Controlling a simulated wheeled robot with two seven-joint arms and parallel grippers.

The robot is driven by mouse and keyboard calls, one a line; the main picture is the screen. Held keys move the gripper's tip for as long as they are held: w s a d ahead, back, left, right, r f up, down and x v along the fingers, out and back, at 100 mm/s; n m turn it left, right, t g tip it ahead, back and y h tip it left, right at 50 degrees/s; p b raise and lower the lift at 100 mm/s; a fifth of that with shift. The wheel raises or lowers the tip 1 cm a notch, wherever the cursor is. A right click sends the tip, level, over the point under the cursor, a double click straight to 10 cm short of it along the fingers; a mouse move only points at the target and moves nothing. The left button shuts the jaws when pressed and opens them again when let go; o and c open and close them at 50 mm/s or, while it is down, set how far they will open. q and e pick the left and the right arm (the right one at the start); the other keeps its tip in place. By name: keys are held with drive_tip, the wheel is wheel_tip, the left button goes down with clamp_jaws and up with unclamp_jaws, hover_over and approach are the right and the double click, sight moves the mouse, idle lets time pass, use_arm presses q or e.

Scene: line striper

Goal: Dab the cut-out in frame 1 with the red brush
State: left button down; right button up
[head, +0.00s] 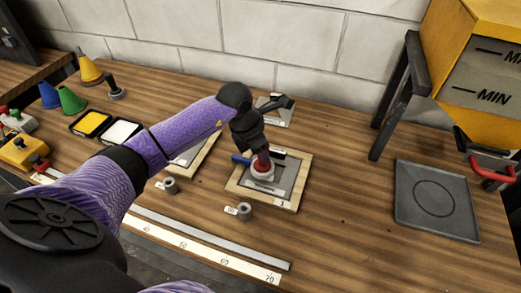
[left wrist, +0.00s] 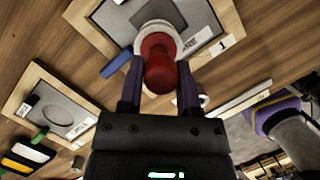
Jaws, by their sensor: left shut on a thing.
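Frame 1 (head: 300,185) is a light wooden frame around a grey plate marked 1, lying on the table. It also shows in the left wrist view (left wrist: 229,20). Its dark cut-out (left wrist: 125,14) is partly hidden behind the brush in that view. The red brush (left wrist: 160,66) has a red handle and a pale round head. My left gripper (head: 261,154) is shut on its handle and holds it over the plate of frame 1, head down. In the head view the brush (head: 262,169) seems at plate level; I cannot tell whether it touches. My right gripper is not in view.
A blue bar (head: 240,159) lies at frame 1's left edge. A second frame (head: 203,158) stands partly behind my arm. Grey knobs (head: 245,211) stand in front of the frames. Yellow and white pads (head: 121,131) and cones sit left. A grey tray (head: 437,202) lies right, below a yellow hopper (head: 480,70).

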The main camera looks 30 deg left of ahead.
use_arm(q)
wheel_tip(320, 180, up, 3)
drive_tip(key=shift+f+p, duration=0.1)
drive_tip(key=shift+p, duration=0.7)
drive_tip(key=shift+f, duration=0.1)
drive_tip(key=shift+w+d+f+b, duration=0.25)
drive_tip(key=shift+d+f+b, duration=0.65)
drive_tip(key=shift+b, duration=0.1)
drive_tip(key=shift+w+d+f+b, duration=0.2)
drive_tip(key=shift+d+f+b, duration=0.6)
drive_tip(key=shift+f+b, duration=0.15)
drive_tip(key=shift+f+b, duration=0.45)
drive_tip(key=shift+r, duration=0.1)
wheel_tip(320, 180, up, 4)
drive_tip(key=p, duration=0.3)
drive_tip(key=shift+r+p, duration=0.2)
drive_tip(key=shift+p, duration=0.15)
